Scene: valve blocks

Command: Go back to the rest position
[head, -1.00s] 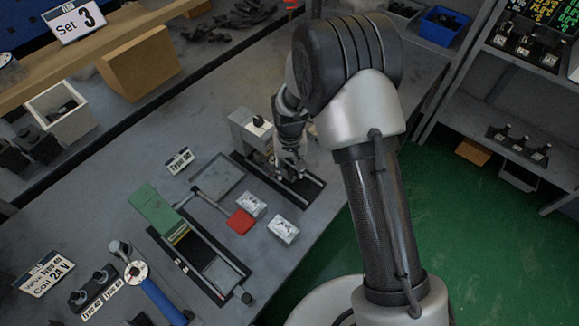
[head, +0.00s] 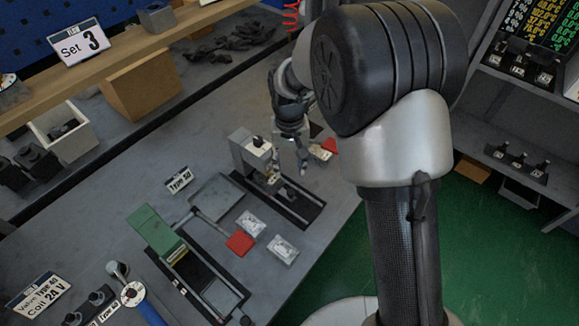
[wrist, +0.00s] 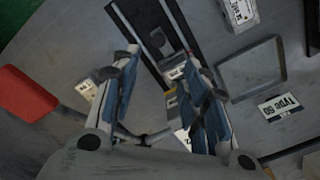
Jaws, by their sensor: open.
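My gripper (head: 303,163) hangs above the far fixture (head: 308,208) in the head view. It is open and empty, with its fingers pointing down. In the wrist view its two fingers (wrist: 160,80) stand apart over the fixture's dark rail (wrist: 130,12). A light grey block (head: 247,152) stands upright at the left end of that fixture, beside the gripper and apart from it. A small valve part (head: 288,192) sits on the rail below the fingertips. My arm covers part of the right side of the head view.
A green-topped fixture (head: 150,229), two pale labelled blocks (head: 250,223) (head: 283,248) and a red-ended tool (head: 240,242) lie nearer on the bench. A wooden shelf (head: 120,55) runs along the back left.

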